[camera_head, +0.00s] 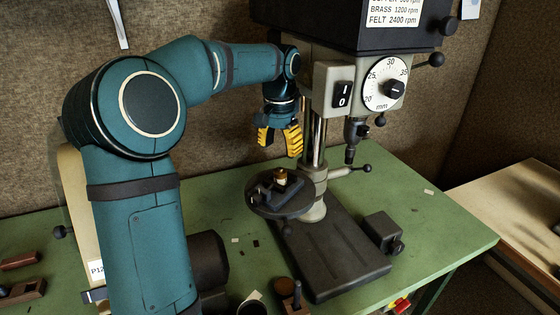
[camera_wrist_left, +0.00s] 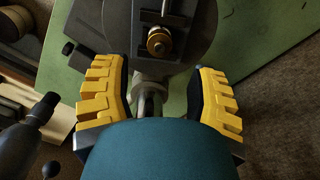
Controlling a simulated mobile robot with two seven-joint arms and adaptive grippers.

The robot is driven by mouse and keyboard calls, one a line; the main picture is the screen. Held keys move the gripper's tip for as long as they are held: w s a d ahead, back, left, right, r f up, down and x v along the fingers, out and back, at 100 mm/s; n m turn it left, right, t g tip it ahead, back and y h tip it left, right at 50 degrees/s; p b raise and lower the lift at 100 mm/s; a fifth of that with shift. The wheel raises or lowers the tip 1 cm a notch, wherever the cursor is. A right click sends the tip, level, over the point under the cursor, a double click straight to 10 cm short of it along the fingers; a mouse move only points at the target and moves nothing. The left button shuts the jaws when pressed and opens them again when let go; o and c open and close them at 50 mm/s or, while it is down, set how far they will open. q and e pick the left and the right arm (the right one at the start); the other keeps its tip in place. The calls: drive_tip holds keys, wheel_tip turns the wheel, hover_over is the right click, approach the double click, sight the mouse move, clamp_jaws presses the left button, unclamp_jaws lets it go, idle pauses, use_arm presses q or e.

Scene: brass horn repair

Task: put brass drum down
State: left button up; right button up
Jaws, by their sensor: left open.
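The small brass drum (camera_head: 281,177) sits in a dark clamp (camera_head: 266,191) on the round table (camera_head: 258,207) of the drill press. In the left wrist view the drum (camera_wrist_left: 158,42) lies between the two rails of the clamp. My left gripper (camera_head: 279,140) is open and empty, above the drum and apart from it. Its yellow fingers stand wide on both sides in the left wrist view (camera_wrist_left: 160,95), with the drum beyond the gap between them. My right gripper is not in view.
The drill press head (camera_head: 350,70) and its column (camera_head: 316,140) stand close to the right of my left gripper. A small dark vise (camera_head: 383,231) sits right of the press base (camera_head: 335,250). The green bench (camera_head: 450,225) is clear at the right.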

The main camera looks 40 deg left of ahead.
sight(280, 169)
use_arm(q)
drive_tip(key=shift+r, duration=1.65)
drive_tip(key=shift+s+f, duration=0.1)
